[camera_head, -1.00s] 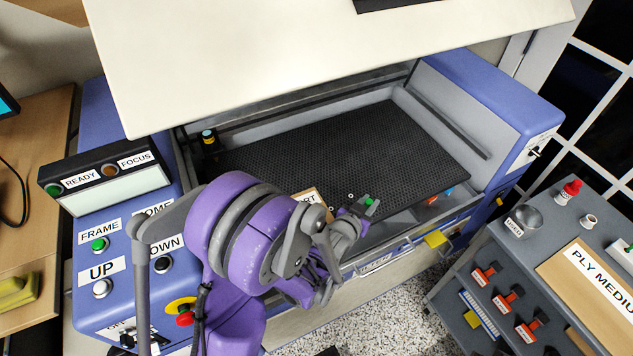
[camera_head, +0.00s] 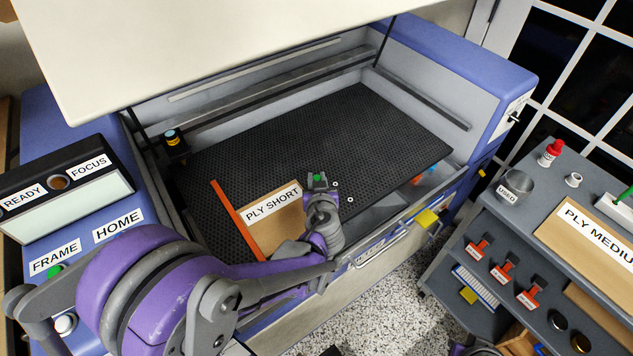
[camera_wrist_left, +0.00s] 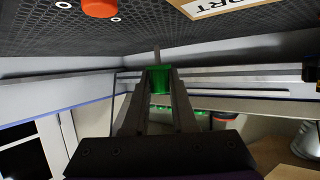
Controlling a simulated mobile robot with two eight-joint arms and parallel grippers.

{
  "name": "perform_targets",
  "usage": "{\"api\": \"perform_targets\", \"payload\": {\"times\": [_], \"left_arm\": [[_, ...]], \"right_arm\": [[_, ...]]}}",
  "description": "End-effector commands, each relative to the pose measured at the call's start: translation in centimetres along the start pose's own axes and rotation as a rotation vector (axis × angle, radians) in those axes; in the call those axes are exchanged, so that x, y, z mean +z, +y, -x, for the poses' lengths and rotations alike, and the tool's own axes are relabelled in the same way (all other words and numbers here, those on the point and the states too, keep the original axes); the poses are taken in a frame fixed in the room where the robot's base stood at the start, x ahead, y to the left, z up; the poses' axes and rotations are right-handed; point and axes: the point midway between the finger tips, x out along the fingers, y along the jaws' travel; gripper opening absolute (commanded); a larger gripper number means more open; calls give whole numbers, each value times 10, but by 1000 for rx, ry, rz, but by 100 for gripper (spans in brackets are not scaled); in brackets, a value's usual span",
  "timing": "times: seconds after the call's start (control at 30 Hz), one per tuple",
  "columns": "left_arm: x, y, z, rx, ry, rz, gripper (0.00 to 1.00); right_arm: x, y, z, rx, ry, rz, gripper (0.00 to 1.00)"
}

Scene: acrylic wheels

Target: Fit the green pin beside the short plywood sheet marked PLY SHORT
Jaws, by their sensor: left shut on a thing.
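The short plywood sheet (camera_head: 272,236), labelled PLY SHORT, lies on the black honeycomb bed (camera_head: 330,130) inside the open machine. My left gripper (camera_head: 318,186) is just right of the sheet, above the bed. It is shut on the green pin (camera_head: 319,178). In the left wrist view the green pin (camera_wrist_left: 160,80) sits between the fingertips, with a thin grey tip sticking out beyond them. The sheet's edge (camera_wrist_left: 205,6) shows at the top there, apart from the pin. My forearm hides the sheet's near corner. My right gripper is not in view.
An orange-red strip (camera_head: 236,220) lies along the sheet's left side. Two small white rings (camera_head: 336,184) mark the bed right of the gripper. The machine's front wall (camera_head: 400,215) is close to my arm. A grey cart (camera_head: 505,235) stands at right. The raised lid (camera_head: 200,50) hangs above.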

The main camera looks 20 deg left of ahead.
Motion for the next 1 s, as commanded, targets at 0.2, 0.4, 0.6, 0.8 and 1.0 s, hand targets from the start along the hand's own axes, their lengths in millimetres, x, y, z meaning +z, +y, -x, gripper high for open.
{"api": "perform_targets", "payload": {"times": [0.2, 0.4, 0.6, 0.8, 1.0], "left_arm": [[-5, -2, 0, -18, 0, 7, 0], [-5, -1, 0, -16, 0, 7, 0], [-3, -1, 0, -15, 5, 3, 0], [10, -1, -5, -14, 4, 3, 0], [27, -1, -12, -14, 4, 3, 0]], "right_arm": [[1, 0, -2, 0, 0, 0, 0], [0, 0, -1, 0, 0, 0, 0], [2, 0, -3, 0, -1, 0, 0], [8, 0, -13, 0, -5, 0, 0], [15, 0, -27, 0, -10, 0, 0]]}}
